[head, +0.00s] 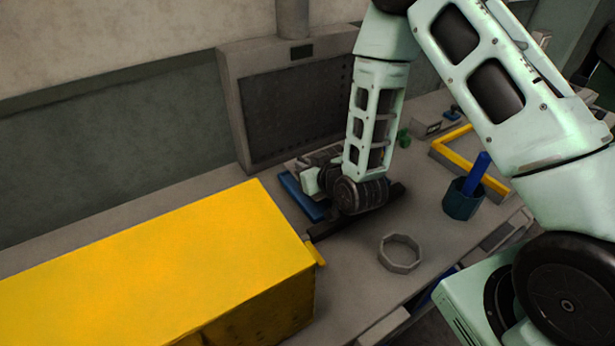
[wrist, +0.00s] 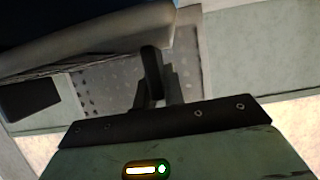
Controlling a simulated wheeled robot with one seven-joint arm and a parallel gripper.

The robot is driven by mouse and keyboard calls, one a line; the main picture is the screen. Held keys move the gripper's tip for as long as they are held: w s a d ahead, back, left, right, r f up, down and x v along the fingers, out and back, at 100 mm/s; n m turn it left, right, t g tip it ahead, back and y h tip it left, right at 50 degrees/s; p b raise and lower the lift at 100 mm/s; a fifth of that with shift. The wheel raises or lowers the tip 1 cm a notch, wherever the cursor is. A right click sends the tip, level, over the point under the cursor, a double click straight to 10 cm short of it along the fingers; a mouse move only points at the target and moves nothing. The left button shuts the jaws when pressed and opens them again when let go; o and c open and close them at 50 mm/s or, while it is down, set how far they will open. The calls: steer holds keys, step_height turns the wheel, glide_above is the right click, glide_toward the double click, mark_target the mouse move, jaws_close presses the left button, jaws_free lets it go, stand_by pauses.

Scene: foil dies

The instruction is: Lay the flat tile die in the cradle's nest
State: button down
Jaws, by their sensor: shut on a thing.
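My gripper shows in the wrist view (wrist: 156,82) with its dark fingers close together. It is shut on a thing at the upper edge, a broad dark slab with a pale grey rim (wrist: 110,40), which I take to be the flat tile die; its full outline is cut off. In the head view my wrist hides the fingertips and the held thing. My wrist is low over the bench, in front of the grey upright panel. A blue bar (head: 298,197) lies just left of my wrist. I cannot make out the cradle's nest for certain.
A big yellow box (head: 160,260) fills the front left. A grey ring (head: 400,253) lies on the bench; a teal cup (head: 461,203) with a blue stick stands right of it. A yellow frame (head: 445,152) lies behind. The grey panel (head: 295,105) stands at the back.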

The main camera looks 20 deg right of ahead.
steer(key=shift+f+p, duration=0.4)
steer(key=shift+f, duration=1.6)
steer(key=shift+f, duration=0.2)
steer(key=c, duration=1.5)
jaws_free()
